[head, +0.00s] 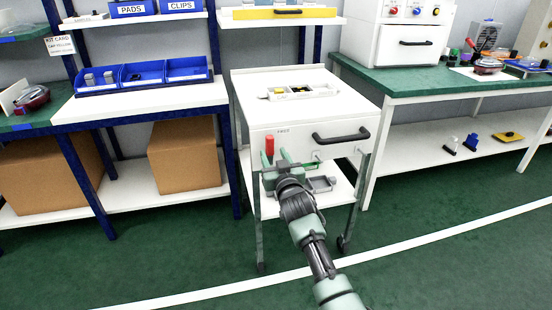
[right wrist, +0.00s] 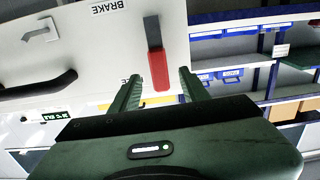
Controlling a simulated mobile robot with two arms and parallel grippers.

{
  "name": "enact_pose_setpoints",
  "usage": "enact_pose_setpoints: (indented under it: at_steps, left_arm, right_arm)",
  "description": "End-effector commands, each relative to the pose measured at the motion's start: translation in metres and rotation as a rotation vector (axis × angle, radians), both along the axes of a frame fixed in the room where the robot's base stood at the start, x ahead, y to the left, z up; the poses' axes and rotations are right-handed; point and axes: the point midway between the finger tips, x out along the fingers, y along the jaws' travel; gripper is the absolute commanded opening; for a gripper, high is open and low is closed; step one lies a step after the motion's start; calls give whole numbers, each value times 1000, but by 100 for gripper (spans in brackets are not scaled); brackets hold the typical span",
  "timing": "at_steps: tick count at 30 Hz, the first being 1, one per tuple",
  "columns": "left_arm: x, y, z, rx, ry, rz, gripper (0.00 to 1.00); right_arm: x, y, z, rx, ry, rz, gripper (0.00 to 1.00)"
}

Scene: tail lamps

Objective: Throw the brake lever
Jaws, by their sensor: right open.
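The brake lever has a red grip (head: 269,144) and stands upright at the left of the white cart's front face, under small lettering. In the right wrist view the red grip (right wrist: 158,70) continues into a grey shank beside the inverted word BRAKE. My right gripper (head: 275,158) is open at the cart front, just below the red grip in the head view. In the right wrist view the grip's end appears between the two spread fingers (right wrist: 159,78); I see no finger closed on it. Whether a finger touches it, I cannot tell. My left gripper is out of view.
The white cart (head: 250,95) has a black drawer handle (head: 341,135) right of the lever and a tray (head: 318,184) on its lower shelf. A blue-framed bench (head: 150,104) stands left, a green-topped bench (head: 440,80) right. The green floor in front is clear.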

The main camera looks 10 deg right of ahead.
Motion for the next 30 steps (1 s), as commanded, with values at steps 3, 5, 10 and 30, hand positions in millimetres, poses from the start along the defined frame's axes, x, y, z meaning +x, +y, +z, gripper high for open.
enact_pose_setpoints:
  at_steps: [3, 5, 10, 30]
  left_arm:
    - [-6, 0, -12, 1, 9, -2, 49]
    - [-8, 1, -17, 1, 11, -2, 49]
    - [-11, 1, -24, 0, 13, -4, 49]
    - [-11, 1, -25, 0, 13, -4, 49]
  right_arm:
    - [-18, 0, 0, -1, 2, 1, 45]
    - [-25, 0, 0, -1, 1, 1, 45]
    - [-34, 0, 0, -2, 1, 1, 45]
    - [-119, -20, -169, -44, 366, -16, 45]
